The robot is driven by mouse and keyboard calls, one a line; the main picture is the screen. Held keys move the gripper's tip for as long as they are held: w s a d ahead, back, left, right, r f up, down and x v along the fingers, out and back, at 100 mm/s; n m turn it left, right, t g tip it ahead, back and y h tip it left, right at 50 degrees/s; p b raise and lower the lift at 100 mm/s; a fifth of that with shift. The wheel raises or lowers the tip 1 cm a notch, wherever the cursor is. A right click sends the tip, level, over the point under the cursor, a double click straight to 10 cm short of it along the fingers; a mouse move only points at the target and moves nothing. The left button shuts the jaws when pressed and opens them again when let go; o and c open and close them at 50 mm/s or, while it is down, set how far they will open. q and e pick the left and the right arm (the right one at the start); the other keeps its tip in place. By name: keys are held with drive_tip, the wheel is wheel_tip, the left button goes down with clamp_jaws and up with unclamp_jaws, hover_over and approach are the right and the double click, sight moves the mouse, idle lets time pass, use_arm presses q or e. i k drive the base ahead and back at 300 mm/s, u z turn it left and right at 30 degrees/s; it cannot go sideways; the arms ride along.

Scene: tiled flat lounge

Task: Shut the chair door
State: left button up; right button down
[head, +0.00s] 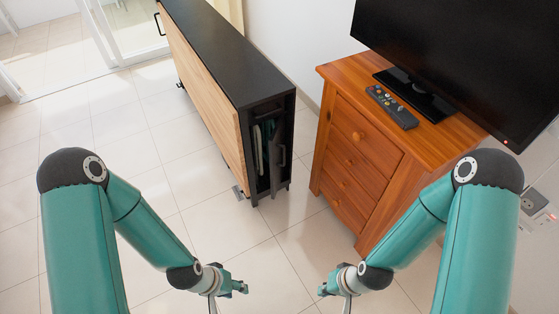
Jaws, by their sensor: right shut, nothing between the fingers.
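The chair door (279,175) is a narrow dark panel with a handle at the near end of the black and wood folding-table cabinet (230,60). It looks partly open, and upright greenish-grey folded chairs (258,150) show in the gap on its left. How far it stands open is hard to tell. My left gripper (241,287) is low in front of the cabinet, apart from the door; its finger gap is too small to judge. My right gripper (323,290) is shut and empty, low and to the right of the door, also apart from it.
A wooden drawer chest (355,160) stands close to the cabinet's right, bearing a remote (391,107) and a television (460,50). A narrow floor gap separates chest and cabinet. The tiled floor (130,130) is clear left and in front. A glass door (135,30) is at the back left.

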sight(277, 148)
drive_tip(key=u, duration=0.25)
drive_tip(key=i, duration=1.45)
drive_tip(key=u, duration=0.1)
